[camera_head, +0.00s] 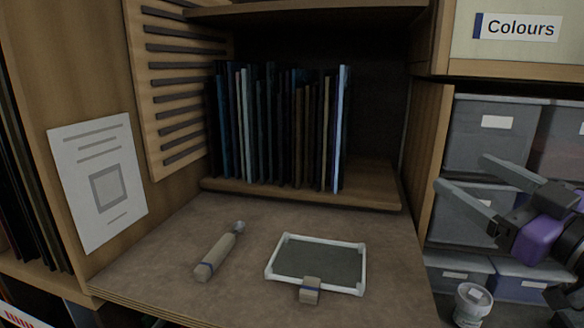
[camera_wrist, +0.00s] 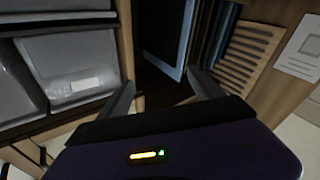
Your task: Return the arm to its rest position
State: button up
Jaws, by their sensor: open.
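My gripper (camera_head: 462,185) is at the right of the head view, in front of the grey storage bins. Its two grey fingers point left and stand wide apart with nothing between them. In the wrist view my gripper (camera_wrist: 160,92) also shows its fingers spread and empty, with the shelf of upright sheets beyond them. The gripper is clear of the worktop and touches nothing that I can see. Most of my arm is outside the head view.
The worktop (camera_head: 180,270) holds a wooden-handled tool (camera_head: 218,255) and a white-framed dark panel (camera_head: 318,262) with a small block at its front edge. Upright glass sheets (camera_head: 275,125) stand in the shelf behind. Grey bins (camera_head: 485,135) and a white tub (camera_head: 471,303) are at the right.

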jog(key=s+d+f+m+t+h, duration=0.2)
jog(key=s+f+m+t+h, duration=0.1)
jog(key=s+f+m+h, duration=1.05)
jog(key=s+a+f+n+g+y, duration=0.3)
jog(key=s+a+f, duration=0.1)
jog(key=s+f, duration=0.7)
jog(key=s+a+f+n+g+y, duration=0.3)
jog(key=s+a+f, duration=0.2)
jog(key=s+f, duration=0.6)
jog(key=s, duration=0.3)
jog(key=shift+a+g+y, duration=0.3)
jog(key=shift+y, duration=0.05)
